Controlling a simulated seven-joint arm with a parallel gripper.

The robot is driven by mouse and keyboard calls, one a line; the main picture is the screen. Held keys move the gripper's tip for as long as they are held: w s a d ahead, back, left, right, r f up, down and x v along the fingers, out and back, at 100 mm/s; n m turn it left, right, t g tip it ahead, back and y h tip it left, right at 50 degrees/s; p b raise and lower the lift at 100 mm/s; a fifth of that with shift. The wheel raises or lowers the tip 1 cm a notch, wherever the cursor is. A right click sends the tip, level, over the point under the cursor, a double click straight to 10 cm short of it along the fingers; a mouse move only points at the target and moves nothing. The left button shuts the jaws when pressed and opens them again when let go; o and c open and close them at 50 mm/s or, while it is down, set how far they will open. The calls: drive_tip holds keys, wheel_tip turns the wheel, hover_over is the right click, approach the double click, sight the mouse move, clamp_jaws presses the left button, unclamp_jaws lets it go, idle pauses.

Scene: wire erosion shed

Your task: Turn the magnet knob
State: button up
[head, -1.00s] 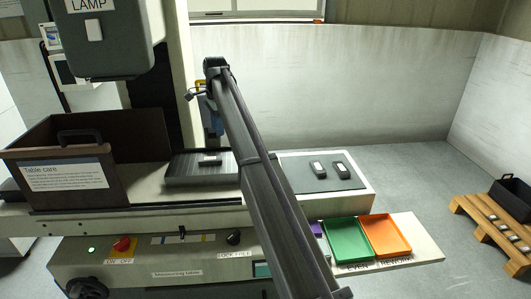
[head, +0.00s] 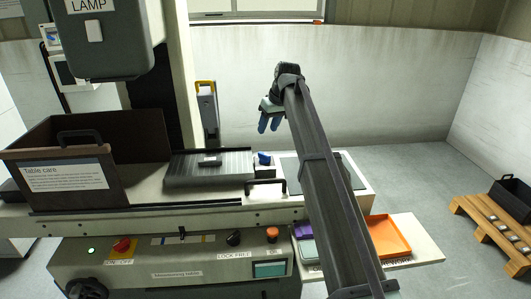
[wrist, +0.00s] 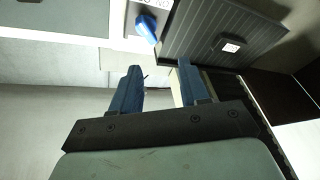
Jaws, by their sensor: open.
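The magnet knob (head: 263,158) is a small blue lever knob on a pale block at the right end of the grey ribbed magnetic plate (head: 190,172). In the wrist view the blue knob (wrist: 147,27) shows at the top, slanting on its white face, left of the ribbed plate (wrist: 215,30). My gripper (head: 269,122) is above and behind the knob in the head view, blue fingers pointing down. In the wrist view my gripper (wrist: 159,84) has its two fingers apart with nothing between them. The knob lies beyond the fingertips, untouched.
A small dark block (head: 210,160) lies on the ribbed plate. A black handle (head: 266,185) stands in front of the knob. A dark mat (head: 288,170) and an orange tray (head: 390,238) are at the right, partly behind my arm.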

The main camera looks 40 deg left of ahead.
sight(265, 154)
drive_tip(key=a+f+n, duration=0.1)
drive_tip(key=f, duration=0.3)
drive_tip(key=w+f+n, duration=0.1)
drive_tip(key=f, duration=0.3)
drive_tip(key=a+f+n, duration=0.1)
drive_tip(key=f, duration=0.3)
drive_tip(key=shift+w+a+f+n, duration=0.3)
drive_tip(key=shift+a, duration=0.05)
clamp_jaws()
idle(0.5)
